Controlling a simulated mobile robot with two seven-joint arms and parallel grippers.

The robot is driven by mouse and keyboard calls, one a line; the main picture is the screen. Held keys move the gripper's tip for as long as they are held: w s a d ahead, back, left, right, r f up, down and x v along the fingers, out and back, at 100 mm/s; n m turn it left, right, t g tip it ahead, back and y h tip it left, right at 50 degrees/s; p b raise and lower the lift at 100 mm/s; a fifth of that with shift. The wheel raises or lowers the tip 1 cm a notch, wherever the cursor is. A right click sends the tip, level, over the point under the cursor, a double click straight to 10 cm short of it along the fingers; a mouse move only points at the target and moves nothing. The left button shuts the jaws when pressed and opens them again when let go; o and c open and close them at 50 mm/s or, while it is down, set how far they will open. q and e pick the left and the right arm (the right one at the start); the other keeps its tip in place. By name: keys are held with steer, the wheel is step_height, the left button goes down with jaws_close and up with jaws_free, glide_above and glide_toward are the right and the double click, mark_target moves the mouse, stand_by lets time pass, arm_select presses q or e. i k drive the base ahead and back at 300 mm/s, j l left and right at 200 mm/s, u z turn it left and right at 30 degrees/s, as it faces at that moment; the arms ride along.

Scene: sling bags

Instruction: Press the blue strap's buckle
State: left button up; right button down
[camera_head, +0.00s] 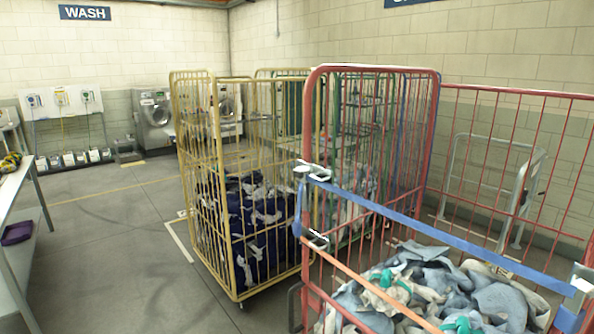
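A blue strap (440,236) runs across the open front of a red wire cage, sloping down from the left post to the lower right. A pale metal fitting (316,172) sits at its left end by the post, with a short blue tail (298,208) hanging beside it. Another grey metal fitting (580,284) is on the strap at the right edge, partly cut off by the picture. I cannot tell for sure which fitting is the buckle or whether it is fastened. Neither of my grippers is in view.
The red cage (434,130) holds grey-blue and teal laundry (440,290). An orange strap (370,283) crosses below the blue one. A yellow cage (216,180) with navy laundry stands left. A table (38,195) is at far left. Open floor (110,260) lies between.

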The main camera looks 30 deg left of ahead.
mark_target(298, 173)
steer(key=i+j, duration=0.1)
steer(key=j, duration=0.4)
steer(key=i+j, duration=0.1)
steer(key=j, duration=0.35)
steer(key=i+j+z, duration=0.1)
steer(key=j, duration=0.4)
